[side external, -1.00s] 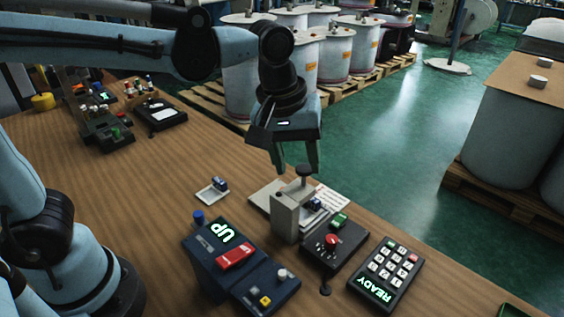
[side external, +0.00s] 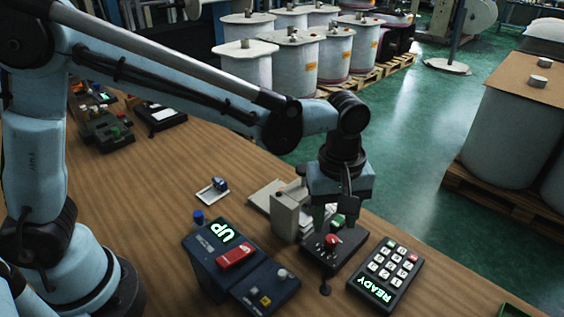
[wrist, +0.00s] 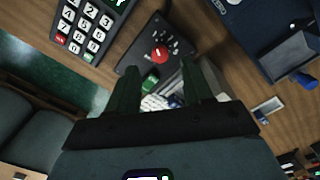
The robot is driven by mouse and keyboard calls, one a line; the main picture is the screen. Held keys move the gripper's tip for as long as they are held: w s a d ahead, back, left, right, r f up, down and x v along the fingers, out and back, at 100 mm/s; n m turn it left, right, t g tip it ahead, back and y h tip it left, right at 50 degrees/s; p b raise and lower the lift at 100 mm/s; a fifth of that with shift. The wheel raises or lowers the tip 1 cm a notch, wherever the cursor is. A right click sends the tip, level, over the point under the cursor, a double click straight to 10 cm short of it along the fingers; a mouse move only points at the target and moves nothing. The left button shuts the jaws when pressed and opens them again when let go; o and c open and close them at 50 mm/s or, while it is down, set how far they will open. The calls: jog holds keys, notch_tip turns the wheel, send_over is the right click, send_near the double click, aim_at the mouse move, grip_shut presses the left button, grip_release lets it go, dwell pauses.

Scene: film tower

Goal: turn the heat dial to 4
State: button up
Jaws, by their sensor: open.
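A red dial (side external: 332,240) sits on top of a black control box (side external: 345,256) at the table's right side. A green button (wrist: 150,82) is on the same black box. My gripper (side external: 334,220) is open and empty, pointing down above the box. In the wrist view the fingers of my gripper (wrist: 163,72) are spread on either side of the green button, with the dial just beyond the fingertips. I cannot tell the height gap.
A grey press (side external: 287,215) stands just left of the box. A blue console (side external: 205,262) with a green "UP" display is in front. A keypad (side external: 386,275) showing "READY" lies right. A small tray (side external: 212,192) is behind. The table's middle left is clear.

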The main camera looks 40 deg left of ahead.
aim_at(332, 239)
jog(key=shift+f, duration=2.35)
grip_shut()
